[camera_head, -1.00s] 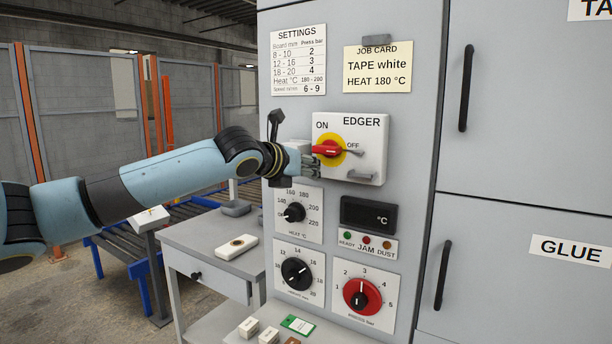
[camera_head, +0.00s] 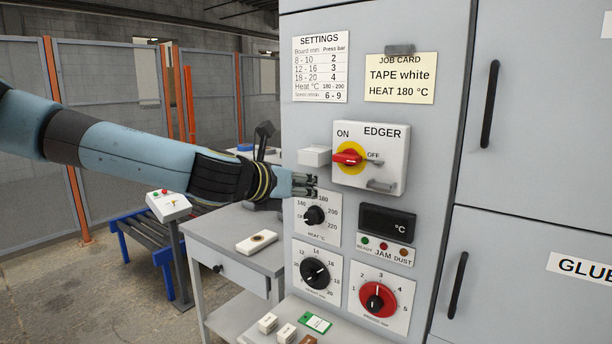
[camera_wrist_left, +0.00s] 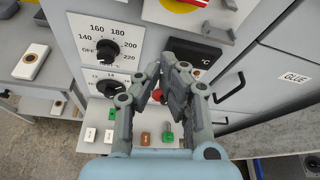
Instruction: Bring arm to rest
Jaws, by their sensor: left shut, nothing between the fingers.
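My left gripper (camera_head: 305,184) is in front of the grey machine cabinet, below and left of the EDGER switch box (camera_head: 398,150). In the left wrist view its fingers (camera_wrist_left: 173,65) are shut with nothing between them. The red switch handle (camera_head: 347,157) on its yellow disc stands clear of the fingers. My left arm comes in from the left, outstretched. The heat dial (camera_head: 314,216) is just below the fingertips. My right gripper is not in view.
A grey side table (camera_head: 210,231) with a white block (camera_head: 257,242) stands left of the cabinet. Small blocks and a green tag (camera_head: 315,322) lie on a ledge below the dials. A roller conveyor and a pedestal button box (camera_head: 168,206) are farther left.

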